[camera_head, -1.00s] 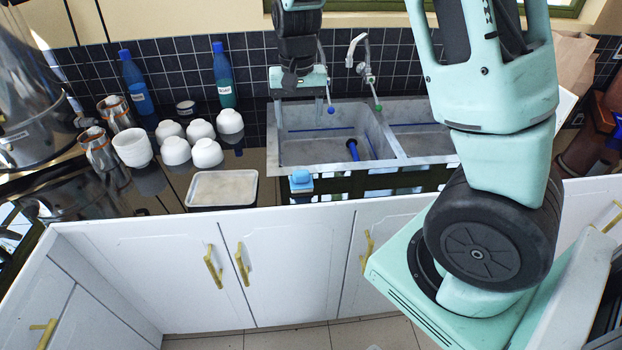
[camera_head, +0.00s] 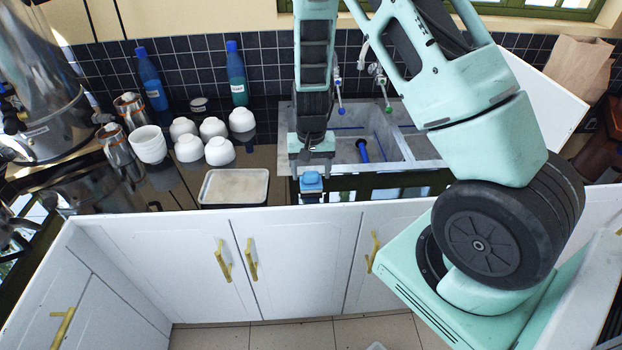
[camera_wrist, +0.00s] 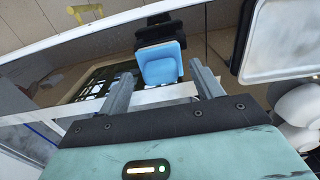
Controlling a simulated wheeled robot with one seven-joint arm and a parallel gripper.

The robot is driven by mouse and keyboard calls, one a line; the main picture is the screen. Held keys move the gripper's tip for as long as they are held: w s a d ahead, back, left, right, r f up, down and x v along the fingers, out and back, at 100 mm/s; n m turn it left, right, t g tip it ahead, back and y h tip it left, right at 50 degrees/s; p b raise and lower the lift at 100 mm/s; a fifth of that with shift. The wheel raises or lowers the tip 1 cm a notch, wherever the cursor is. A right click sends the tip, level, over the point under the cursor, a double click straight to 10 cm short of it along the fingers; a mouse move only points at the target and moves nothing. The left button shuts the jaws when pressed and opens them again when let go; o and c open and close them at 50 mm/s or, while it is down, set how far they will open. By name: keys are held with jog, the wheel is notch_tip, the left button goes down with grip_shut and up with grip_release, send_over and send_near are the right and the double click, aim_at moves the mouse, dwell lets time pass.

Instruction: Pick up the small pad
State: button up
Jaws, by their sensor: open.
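The small pad (camera_head: 311,182) is a light blue block on the counter in front of the sink, close to the counter's front edge. It also shows in the wrist view (camera_wrist: 162,66), with a black part at its far side. My gripper (camera_head: 311,168) is directly above and behind the pad in the head view. In the wrist view the two grey fingers are spread apart. The pad shows between and just past their tips, with gaps on both sides. I cannot tell how much height is left between tips and pad.
A pale rectangular tray (camera_head: 203,200) lies left of the pad. Several white bowls (camera_head: 219,151) stand behind it. The sink (camera_head: 352,147) with a blue-handled item (camera_head: 362,150) is behind the pad. White cabinet doors (camera_head: 301,262) drop away below the counter edge.

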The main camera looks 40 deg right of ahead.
aim_at(310, 173)
jog(key=shift+f, duration=0.75)
jog(key=c, duration=0.8)
notch_tip(310, 173, up, 10)
jog(key=shift+r+b, duration=0.1)
jog(key=shift+b, duration=0.55)
jog(key=o, duration=0.4)
jog(key=shift+c, duration=1.4)
jog(key=shift+w, duration=0.1)
